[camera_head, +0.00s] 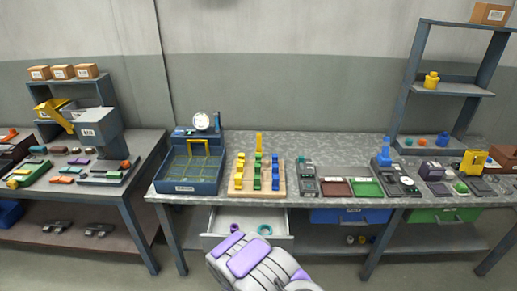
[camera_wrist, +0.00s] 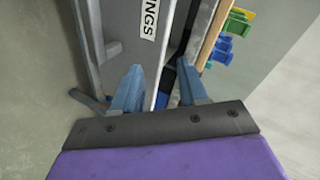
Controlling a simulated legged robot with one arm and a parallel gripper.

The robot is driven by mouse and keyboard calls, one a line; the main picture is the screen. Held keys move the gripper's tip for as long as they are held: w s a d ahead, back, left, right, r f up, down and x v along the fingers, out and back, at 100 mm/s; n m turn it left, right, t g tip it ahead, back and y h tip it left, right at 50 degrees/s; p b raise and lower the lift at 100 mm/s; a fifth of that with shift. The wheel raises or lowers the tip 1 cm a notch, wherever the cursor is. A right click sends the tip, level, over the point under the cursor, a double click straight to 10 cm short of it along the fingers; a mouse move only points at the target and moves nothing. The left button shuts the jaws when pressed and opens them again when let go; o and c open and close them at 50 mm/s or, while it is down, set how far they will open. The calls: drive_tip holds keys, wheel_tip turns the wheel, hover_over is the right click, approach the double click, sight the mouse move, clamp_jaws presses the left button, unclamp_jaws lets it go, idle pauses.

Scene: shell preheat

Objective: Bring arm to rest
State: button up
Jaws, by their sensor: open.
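My arm, purple and light grey, rises from the bottom middle of the head view, in front of the bench. A grey panel (camera_wrist: 125,30) with a label ending in "INGS" is just beyond the fingers. I cannot tell whether the fingers touch it. In the head view my fingers cannot be made out clearly.
A pale drawer (camera_head: 285,239) stands open under the bench, with a purple ring (camera_head: 234,227) and a teal ring (camera_head: 264,230) inside. Above it are a blue bin (camera_head: 188,187) and a wooden peg board (camera_head: 240,191). The floor at lower right is clear.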

drive_tip(key=d+r+n+g, duration=0.2)
drive_tip(key=d+r, duration=0.1)
drive_tip(key=r, duration=0.3)
drive_tip(key=d+r+n+g, duration=0.1)
drive_tip(key=d+r+g, duration=0.15)
drive_tip(key=r, duration=0.35)
drive_tip(key=s+d+r+n+g, duration=0.3)
drive_tip(key=s+d+r, duration=0.1)
drive_tip(key=s+r, duration=0.55)
drive_tip(key=s+d+r+n+g, duration=0.2)
drive_tip(key=s+r, duration=0.3)
drive_tip(key=s, duration=0.8)
drive_tip(key=s+d+r+n+g+y, duration=0.1)
drive_tip(key=s+r+n+g, duration=0.2)
drive_tip(key=s, duration=0.9)
drive_tip(key=s+d+r+n+g, duration=0.2)
drive_tip(key=s+r+n, duration=0.2)
drive_tip(key=s, duration=0.9)
wheel_tip(320, 180, up, 3)
drive_tip(key=shift+s+d+r+g+y, duration=0.1)
drive_tip(key=shift+s+d+g+y, duration=0.2)
drive_tip(key=shift+d+g, duration=0.05)
